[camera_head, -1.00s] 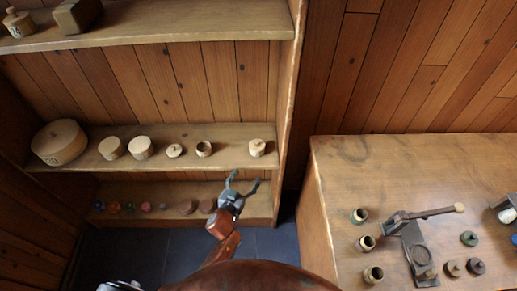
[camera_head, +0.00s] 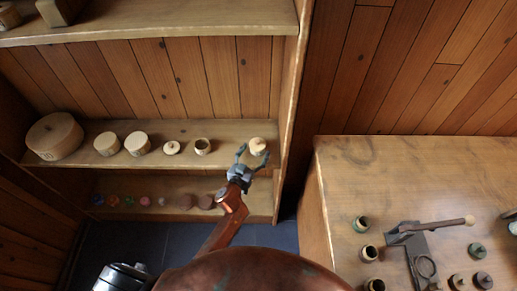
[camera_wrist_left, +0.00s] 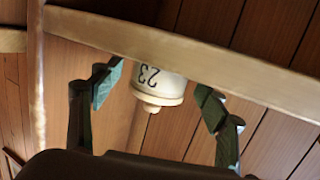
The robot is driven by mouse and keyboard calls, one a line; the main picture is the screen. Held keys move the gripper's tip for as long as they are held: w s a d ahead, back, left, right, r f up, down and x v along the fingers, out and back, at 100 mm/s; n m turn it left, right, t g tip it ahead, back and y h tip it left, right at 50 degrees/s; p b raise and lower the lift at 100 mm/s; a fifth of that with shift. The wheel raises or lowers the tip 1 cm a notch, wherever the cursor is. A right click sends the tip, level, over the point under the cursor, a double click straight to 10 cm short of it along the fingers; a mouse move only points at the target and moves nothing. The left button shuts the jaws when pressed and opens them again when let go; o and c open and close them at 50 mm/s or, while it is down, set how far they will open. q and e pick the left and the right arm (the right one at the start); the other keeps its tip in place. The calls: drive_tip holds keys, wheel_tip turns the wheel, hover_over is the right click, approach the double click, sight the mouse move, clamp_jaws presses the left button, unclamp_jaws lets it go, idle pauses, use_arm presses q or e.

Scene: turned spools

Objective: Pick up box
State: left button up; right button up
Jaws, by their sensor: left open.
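A small pale round box (camera_head: 258,145) with a knobbed lid stands at the right end of the middle shelf (camera_head: 225,159). In the left wrist view the box (camera_wrist_left: 158,83) appears upside down, marked 23, its knob pointing down in the picture. My left gripper (camera_head: 253,156) is open at the front of this shelf. Its fingertips lie to either side of the box in both views; I cannot tell how deep the box sits between them. In the wrist view the green fingers (camera_wrist_left: 158,90) are clear of the box on each side. My right gripper is not in view.
The middle shelf also holds a large round box (camera_head: 54,137), two smaller round boxes, a low lidded one (camera_head: 172,147) and an open cup (camera_head: 202,146). The shelf's side wall (camera_head: 291,110) stands close right of box 23. A workbench (camera_head: 400,180) with tools is on the right.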

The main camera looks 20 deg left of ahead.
sight(255, 152)
use_arm(q)
drive_tip(key=shift+w+d+f, duration=0.1)
drive_tip(key=shift+w+f, duration=0.05)
drive_tip(key=shift+w, duration=0.5)
drive_tip(key=shift+w+f, duration=0.1)
drive_tip(key=shift+w, duration=0.75)
drive_tip(key=shift+d, duration=0.1)
drive_tip(key=shift+c, duration=0.2)
drive_tip(key=c, duration=1)
drive_tip(key=shift+c, duration=1.4)
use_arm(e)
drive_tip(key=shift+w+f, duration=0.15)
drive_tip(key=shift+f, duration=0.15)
